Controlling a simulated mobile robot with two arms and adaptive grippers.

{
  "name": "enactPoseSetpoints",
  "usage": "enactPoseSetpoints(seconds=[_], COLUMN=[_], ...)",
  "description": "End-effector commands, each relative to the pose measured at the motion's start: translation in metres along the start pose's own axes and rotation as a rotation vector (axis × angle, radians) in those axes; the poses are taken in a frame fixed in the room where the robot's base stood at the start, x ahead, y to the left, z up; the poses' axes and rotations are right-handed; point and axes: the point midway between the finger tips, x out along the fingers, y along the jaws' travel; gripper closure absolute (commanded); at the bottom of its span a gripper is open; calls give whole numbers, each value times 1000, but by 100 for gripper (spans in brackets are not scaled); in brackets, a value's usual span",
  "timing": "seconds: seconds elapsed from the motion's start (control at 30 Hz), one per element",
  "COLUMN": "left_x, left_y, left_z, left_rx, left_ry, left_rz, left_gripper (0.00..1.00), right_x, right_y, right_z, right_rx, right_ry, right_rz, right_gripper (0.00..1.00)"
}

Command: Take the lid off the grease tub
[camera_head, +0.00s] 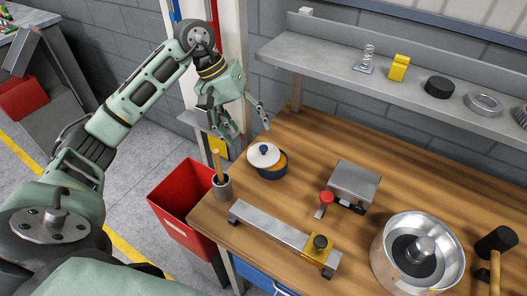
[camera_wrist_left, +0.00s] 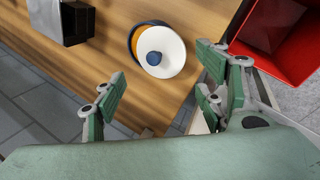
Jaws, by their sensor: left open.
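The grease tub (camera_head: 270,174) is a small dark blue pot near the left end of the wooden bench. Its white lid (camera_head: 263,157), with a dark blue knob, sits off-centre on top, and an orange band shows at the side. In the left wrist view the lid (camera_wrist_left: 173,52) covers most of the tub (camera_wrist_left: 136,30). My left gripper (camera_head: 248,127) is open and empty, above and behind the lid, apart from it. In the left wrist view its fingers (camera_wrist_left: 160,75) spread below and beside the lid. My right gripper is not in view.
A grey cup with a brush (camera_head: 222,188) stands left of the tub by the bench edge. A metal block (camera_head: 354,181) and a long bar fixture (camera_head: 270,229) are to the right and in front. A shelf (camera_head: 350,66) is behind; a red bin (camera_head: 175,205) stands beside the bench.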

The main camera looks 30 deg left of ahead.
Motion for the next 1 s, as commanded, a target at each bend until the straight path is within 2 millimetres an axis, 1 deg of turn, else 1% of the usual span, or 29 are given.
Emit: enactPoseSetpoints(seconds=[0.03, 0.17, 0.37, 0.47, 0.57, 0.7, 0.8, 1.0], left_x=[-2, 2, 23, 34, 48, 68, 74, 75], left_y=[-4, -7, -6, -6, -5, -6, -7, -8], left_z=[-1, -2, -1, 1, 3, 2, 1, 0], left_rx=[25, 63, 65, 63, 63, 62, 63, 64], left_ry=[6, 11, 10, 8, 6, 9, 13, 14], left_rz=[4, 10, 9, 10, 11, 11, 9, 9], left_gripper=[35, 35, 35, 35, 35, 35, 35, 35], right_x=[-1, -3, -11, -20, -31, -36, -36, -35], right_y=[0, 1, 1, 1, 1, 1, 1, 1], right_z=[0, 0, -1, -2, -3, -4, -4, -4], right_rx=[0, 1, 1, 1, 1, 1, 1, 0], right_ry=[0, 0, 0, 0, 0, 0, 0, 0], right_rz=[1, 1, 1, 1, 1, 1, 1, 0], right_gripper=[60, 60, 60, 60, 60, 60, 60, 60])
